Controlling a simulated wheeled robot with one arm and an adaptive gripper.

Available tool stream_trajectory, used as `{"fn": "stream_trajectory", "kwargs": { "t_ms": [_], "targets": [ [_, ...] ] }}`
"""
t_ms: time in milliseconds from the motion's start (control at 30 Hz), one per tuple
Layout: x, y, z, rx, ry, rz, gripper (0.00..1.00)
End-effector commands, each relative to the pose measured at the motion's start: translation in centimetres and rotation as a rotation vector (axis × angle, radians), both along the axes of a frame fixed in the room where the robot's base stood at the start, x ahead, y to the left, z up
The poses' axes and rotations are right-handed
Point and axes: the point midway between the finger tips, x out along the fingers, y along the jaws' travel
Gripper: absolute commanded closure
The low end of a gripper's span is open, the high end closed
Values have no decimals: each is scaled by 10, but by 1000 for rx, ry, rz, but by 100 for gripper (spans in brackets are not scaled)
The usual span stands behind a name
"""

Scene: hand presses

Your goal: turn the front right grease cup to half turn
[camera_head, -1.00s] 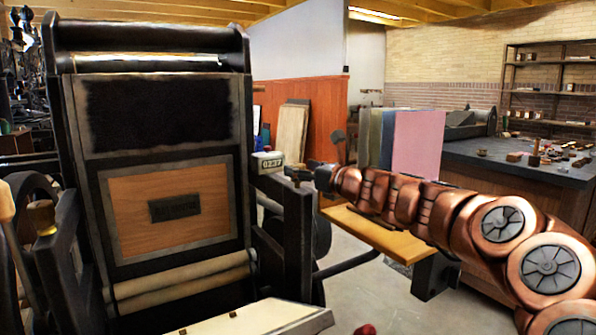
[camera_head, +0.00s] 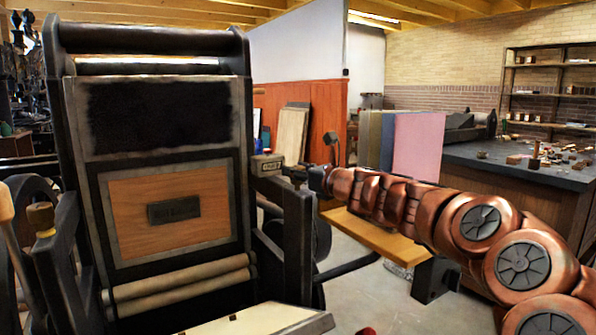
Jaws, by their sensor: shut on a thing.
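My gripper (camera_head: 297,172) is small and dark at the far end of my copper-coloured arm. It is at the top of the press's right side frame (camera_head: 296,228), shut on the front right grease cup. The cup is largely hidden by the fingers, and its turn angle cannot be read. A brass-coloured cup (camera_head: 40,217) stands on the press's left side frame, apart from my gripper. The hand press (camera_head: 245,120) stands upright on the left, with a dark ink panel and a wooden panel.
A small counter box (camera_head: 266,164) sits just left of my gripper. A yellow-topped bench (camera_head: 375,236) lies under my arm. Coloured boards (camera_head: 418,145) and a dark-topped worktable (camera_head: 515,172) stand behind. Open floor shows between the press and the bench.

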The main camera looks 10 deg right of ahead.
Motion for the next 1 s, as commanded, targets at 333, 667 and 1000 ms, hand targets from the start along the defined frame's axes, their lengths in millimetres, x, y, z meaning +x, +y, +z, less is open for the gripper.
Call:
{"fn": "stream_trajectory", "kwargs": {
  "t_ms": [333,667,1000],
  "targets": [
    [0,0,0,0,0,-3,94],
    [-1,2,-1,2,-3,-73,94],
    [-1,4,-3,2,-2,-232,94]
  ]
}}
